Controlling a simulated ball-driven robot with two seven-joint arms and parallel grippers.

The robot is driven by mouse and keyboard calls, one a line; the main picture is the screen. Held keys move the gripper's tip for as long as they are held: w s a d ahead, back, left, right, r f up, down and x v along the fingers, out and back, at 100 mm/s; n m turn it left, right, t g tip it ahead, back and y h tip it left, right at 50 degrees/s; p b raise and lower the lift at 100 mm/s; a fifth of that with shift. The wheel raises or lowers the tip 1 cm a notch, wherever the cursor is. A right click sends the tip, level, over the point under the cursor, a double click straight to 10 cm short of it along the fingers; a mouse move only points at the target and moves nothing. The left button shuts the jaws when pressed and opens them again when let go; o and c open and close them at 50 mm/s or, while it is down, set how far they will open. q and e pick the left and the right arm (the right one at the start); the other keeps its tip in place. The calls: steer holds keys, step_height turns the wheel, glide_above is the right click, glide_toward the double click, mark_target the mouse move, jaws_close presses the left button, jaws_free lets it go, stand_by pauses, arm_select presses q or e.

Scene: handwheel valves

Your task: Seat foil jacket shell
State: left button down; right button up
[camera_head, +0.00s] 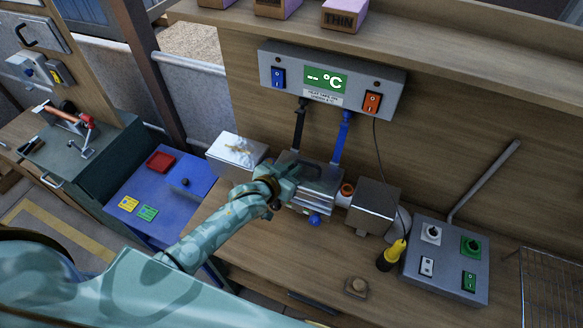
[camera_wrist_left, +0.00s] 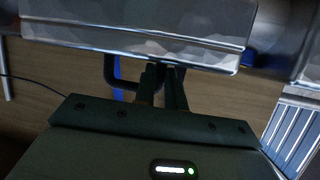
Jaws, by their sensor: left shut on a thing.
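A shiny foil jacket shell (camera_head: 322,177) is at the middle of the bench, over the pipe run. Its crinkled silver side fills the top of the left wrist view (camera_wrist_left: 140,40), with a dark handle (camera_wrist_left: 108,72) below. My left gripper (camera_head: 290,172) is at the shell's near left top; its two dark fingers (camera_wrist_left: 163,84) are shut on the handle. A blue knob (camera_head: 315,220) shows below the shell's front. Whether the shell rests fully down cannot be told. My right gripper is not in view.
Silver boxes stand left (camera_head: 236,150) and right (camera_head: 373,203) of the shell. A temperature display panel (camera_head: 330,82) hangs behind. A yellow-handled tool (camera_head: 392,255) and a grey switch box (camera_head: 447,260) are at right. The bench front (camera_head: 300,262) is mostly clear.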

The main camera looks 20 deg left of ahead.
arm_select(q)
steer(key=shift+f, duration=0.2)
steer(key=c, duration=1.4)
jaws_free()
steer(key=p+v, duration=0.2)
steer(key=v, duration=1.4)
steer(key=shift+s+r, duration=0.1)
steer(key=shift+s, duration=0.05)
